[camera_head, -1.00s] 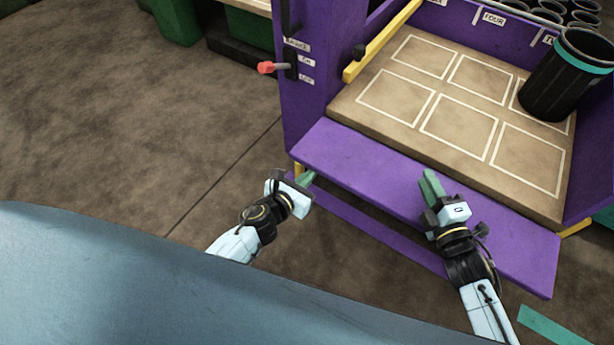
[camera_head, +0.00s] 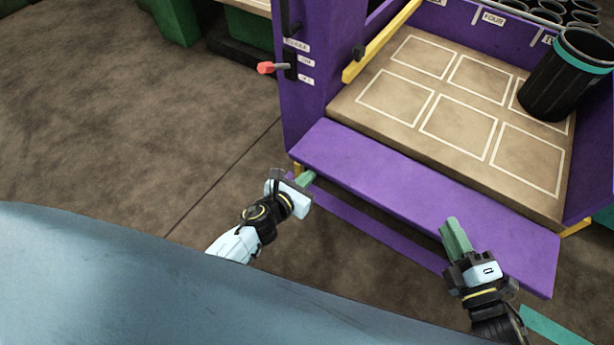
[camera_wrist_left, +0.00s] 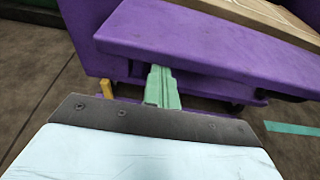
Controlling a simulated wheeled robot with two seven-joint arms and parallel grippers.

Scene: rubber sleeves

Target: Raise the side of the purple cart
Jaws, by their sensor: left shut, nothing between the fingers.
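The purple cart (camera_head: 305,100) has its side folded down as a flat purple flap (camera_head: 420,205) along the front of its deck; the flap also shows in the left wrist view (camera_wrist_left: 210,45). My left gripper (camera_head: 306,178) is shut and empty at the flap's left end. In the left wrist view its green fingertips (camera_wrist_left: 160,75) reach to the flap's lower edge; I cannot tell whether they touch it. My right gripper (camera_head: 450,222) looks shut and empty, with its fingertips overlapping the flap's front edge right of the middle.
The tan deck (camera_head: 440,95) has white outlined rectangles and a dark bin with a teal band (camera_head: 565,85) at its right. A red-tipped lever (camera_head: 266,68) sticks out from the cart's left post, near a yellow bar (camera_head: 380,45). Open brown floor (camera_head: 120,130) lies to the left.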

